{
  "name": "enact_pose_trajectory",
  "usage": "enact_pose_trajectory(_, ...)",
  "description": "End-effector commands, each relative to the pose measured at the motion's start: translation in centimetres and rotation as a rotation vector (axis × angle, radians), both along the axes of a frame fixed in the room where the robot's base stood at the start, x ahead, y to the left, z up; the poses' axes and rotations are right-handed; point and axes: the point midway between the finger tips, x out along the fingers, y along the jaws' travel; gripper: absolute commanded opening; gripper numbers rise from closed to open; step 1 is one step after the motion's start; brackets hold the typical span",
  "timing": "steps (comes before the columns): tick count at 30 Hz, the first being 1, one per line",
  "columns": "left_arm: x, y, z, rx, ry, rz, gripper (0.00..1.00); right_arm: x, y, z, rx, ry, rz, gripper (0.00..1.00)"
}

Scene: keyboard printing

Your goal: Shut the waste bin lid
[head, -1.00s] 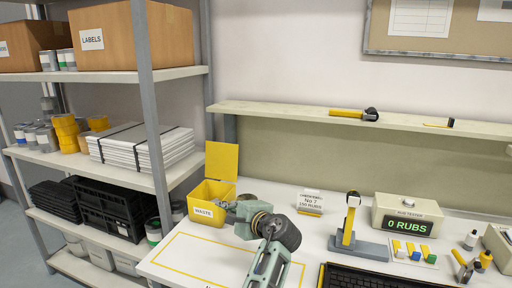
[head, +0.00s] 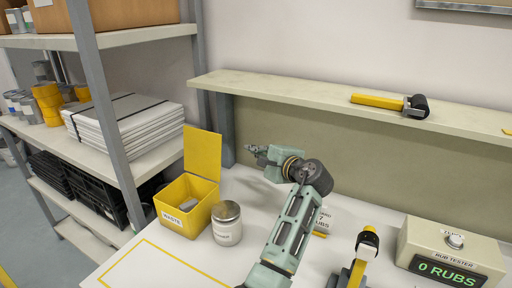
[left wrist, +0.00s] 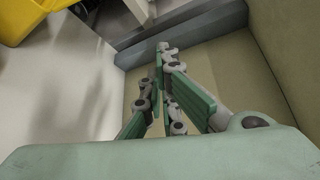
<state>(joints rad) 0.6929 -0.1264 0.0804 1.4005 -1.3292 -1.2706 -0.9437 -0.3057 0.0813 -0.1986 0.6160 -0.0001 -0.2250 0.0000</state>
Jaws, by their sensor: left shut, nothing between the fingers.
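The yellow waste bin (head: 184,217) stands on the table's left part with a small grey item inside. Its lid (head: 203,152) is open and stands upright at the back. My left gripper (head: 250,149) is shut and empty, to the right of the lid and apart from it, near the back panel. In the left wrist view the shut fingers (left wrist: 163,50) point toward the back panel, and a yellow part of the bin (left wrist: 32,18) shows at the top left corner.
A wall shelf (head: 320,100) holds a roller (head: 390,103) above the table. A grey rack (head: 98,120) stands at the left.

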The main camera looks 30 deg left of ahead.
Motion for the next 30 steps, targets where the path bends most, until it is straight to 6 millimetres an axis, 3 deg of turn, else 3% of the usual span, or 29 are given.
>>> enact_pose_trajectory(13,3.1,7.8,-1.3,0.000,0.001,0.003,0.00,0.7,0.6,1.8,0.008,-0.014,0.002,0.00)
enact_pose_trajectory(21,0.4,7.7,-0.3,-0.002,-0.001,0.001,0.00,1.1,0.6,3.3,0.008,-0.020,0.002,0.00)
enact_pose_trajectory(30,-0.6,7.8,-0.1,0.000,0.000,0.001,0.00,1.1,0.2,3.7,0.004,-0.019,0.001,0.00)
